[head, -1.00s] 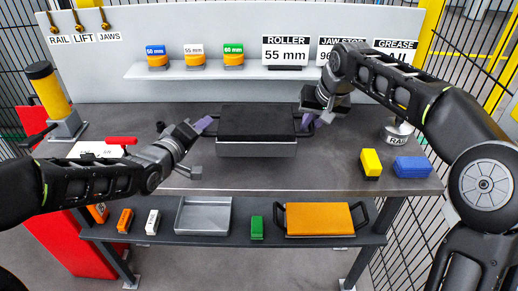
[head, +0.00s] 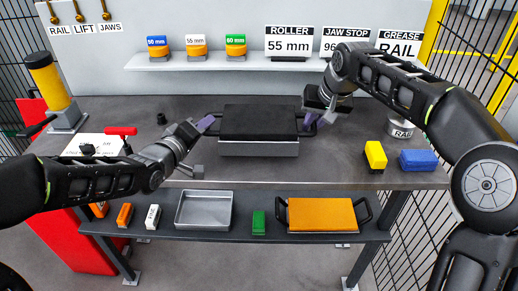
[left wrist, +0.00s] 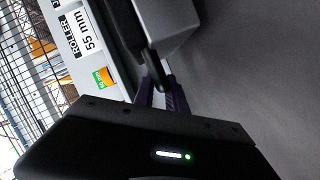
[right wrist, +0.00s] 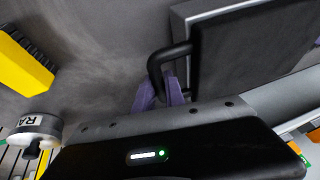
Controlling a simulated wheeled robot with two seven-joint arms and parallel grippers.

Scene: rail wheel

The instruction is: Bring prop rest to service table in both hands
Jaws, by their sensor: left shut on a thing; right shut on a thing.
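The prop rest appears to be the grey block with a black top (head: 259,122) and a black handle on each side, level over the service table (head: 330,172). My left gripper (head: 208,124) is shut on its left handle, and my right gripper (head: 309,118) is shut on its right handle. The left wrist view shows purple fingers (left wrist: 165,95) at the handle beside the grey block (left wrist: 165,25). The right wrist view shows purple fingers (right wrist: 160,95) around the black handle (right wrist: 165,58). I cannot tell whether the block's underside touches the tabletop.
A yellow block (head: 375,155), a blue block (head: 417,160) and a round can (head: 400,128) stand at the right. The lower shelf holds a grey tray (head: 204,209) and an orange plate with handles (head: 321,215).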

